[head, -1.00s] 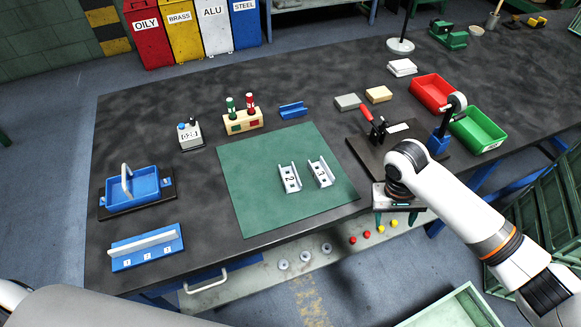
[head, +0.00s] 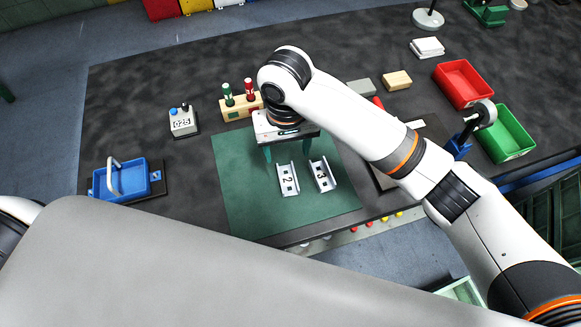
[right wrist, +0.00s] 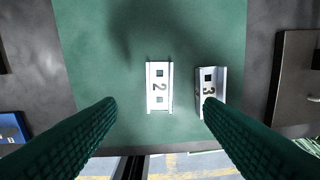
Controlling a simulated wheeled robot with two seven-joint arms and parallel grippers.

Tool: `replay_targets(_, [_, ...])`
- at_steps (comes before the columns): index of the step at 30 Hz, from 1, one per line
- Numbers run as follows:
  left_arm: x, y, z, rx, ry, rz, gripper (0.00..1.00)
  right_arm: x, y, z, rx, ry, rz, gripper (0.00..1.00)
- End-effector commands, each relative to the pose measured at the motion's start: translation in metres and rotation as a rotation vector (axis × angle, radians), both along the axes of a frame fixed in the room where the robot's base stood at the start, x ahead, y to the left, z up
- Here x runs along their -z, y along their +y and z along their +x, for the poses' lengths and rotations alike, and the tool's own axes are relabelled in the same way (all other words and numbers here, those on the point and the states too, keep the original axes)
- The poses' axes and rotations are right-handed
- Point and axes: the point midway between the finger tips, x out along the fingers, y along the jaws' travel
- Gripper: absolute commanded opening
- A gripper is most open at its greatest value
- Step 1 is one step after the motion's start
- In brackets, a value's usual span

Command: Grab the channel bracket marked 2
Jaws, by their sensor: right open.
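The channel bracket marked 2 (head: 288,180) is a pale metal channel lying on the green mat (head: 240,190). It also shows in the right wrist view (right wrist: 159,87), between my finger lines and below them. The channel bracket marked 3 (head: 322,175) lies beside it to the right, apart from it, and shows in the wrist view too (right wrist: 209,88). My right gripper (head: 290,157) is open and empty, above the mat at the far end of bracket 2. Its green fingers (right wrist: 160,104) spread wide in the wrist view. My left gripper is out of view.
A blue tray with a handle (head: 122,182) stands at the left. A counter box (head: 182,122) and a wooden block with red and green posts (head: 240,104) stand behind the mat. Red (head: 463,84) and green bins (head: 506,134) stand at the right.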

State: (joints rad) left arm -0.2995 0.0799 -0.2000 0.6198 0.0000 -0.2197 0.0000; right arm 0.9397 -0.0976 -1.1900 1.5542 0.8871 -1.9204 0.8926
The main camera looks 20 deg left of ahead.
Motion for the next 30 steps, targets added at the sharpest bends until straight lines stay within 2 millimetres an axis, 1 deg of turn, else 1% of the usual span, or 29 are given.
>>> replay_targets(1, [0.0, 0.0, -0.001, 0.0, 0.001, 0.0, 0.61, 0.011, -0.001, 0.0, 0.003, 0.003, -0.004, 0.62])
replay_targets(6, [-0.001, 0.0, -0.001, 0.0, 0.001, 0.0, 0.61, 0.038, -0.001, 0.0, 0.002, 0.003, -0.003, 0.62])
replay_targets(14, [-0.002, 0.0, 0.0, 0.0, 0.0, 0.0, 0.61, 0.059, -0.002, 0.001, 0.003, 0.002, -0.003, 0.62])
replay_targets(21, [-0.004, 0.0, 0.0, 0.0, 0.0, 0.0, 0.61, 0.094, -0.002, 0.001, 0.004, 0.002, -0.003, 0.62])
replay_targets(24, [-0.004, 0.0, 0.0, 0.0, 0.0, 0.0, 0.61, 0.1, -0.001, 0.001, 0.002, 0.0, -0.001, 0.62])
replay_targets(30, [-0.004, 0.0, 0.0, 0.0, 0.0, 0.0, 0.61, 0.101, -0.001, 0.001, 0.002, 0.0, -0.001, 0.62])
